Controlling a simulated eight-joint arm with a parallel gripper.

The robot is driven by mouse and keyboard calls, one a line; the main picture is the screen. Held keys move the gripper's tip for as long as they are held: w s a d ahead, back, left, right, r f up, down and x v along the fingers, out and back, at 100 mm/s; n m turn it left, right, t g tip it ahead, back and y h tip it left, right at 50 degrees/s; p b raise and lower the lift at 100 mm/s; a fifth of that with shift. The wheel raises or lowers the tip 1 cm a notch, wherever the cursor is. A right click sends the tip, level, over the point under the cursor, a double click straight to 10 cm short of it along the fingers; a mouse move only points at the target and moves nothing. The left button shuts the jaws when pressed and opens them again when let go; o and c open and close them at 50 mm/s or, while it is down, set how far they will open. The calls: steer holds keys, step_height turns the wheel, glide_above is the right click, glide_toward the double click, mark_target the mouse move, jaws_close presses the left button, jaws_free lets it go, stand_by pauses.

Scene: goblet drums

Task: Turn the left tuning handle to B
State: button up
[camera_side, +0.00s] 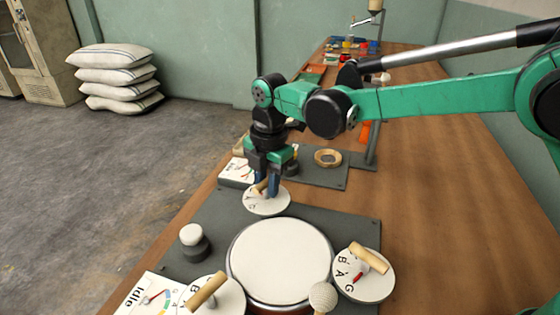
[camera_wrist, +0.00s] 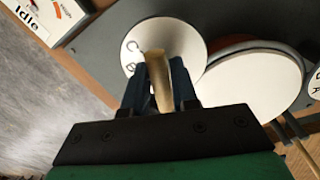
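My gripper (camera_side: 266,186) reaches down over a white round dial (camera_side: 268,206) beyond the drum. Its blue fingers stand on both sides of that dial's wooden handle (camera_wrist: 156,72) and look closed on it. In the wrist view, the white dial (camera_wrist: 186,42) carries black letters, with C and probably B readable at its left. The fingers and handle hide part of the dial, and I cannot see where its pointer stands. The drum's pale round head (camera_side: 280,262) lies in front of this dial in the side view.
Another dial with a wooden handle (camera_side: 370,258) and letters B, A, G stands right of the drum; a further handle (camera_side: 207,290) is at front left. A microphone (camera_side: 323,297), a white-topped knob (camera_side: 192,236) and an "Idle" gauge (camera_side: 150,300) stand close by.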

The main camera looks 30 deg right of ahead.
steer(key=shift+o, duration=1.3)
steer(key=shift+s+d+r, duration=0.1)
steer(key=shift+s+r, duration=0.05)
steer(key=shift+r, duration=2.65)
steer(key=shift+s+d+r, duration=0.1)
steer(key=shift+d+r, duration=0.05)
steer(key=shift+d, duration=0.05)
steer(key=s+d+m+t, duration=0.6)
steer(key=s+d+m, duration=0.8)
steer(key=m, duration=0.9)
steer(key=shift+d+f, duration=0.2)
steer(key=shift+d, duration=0.2)
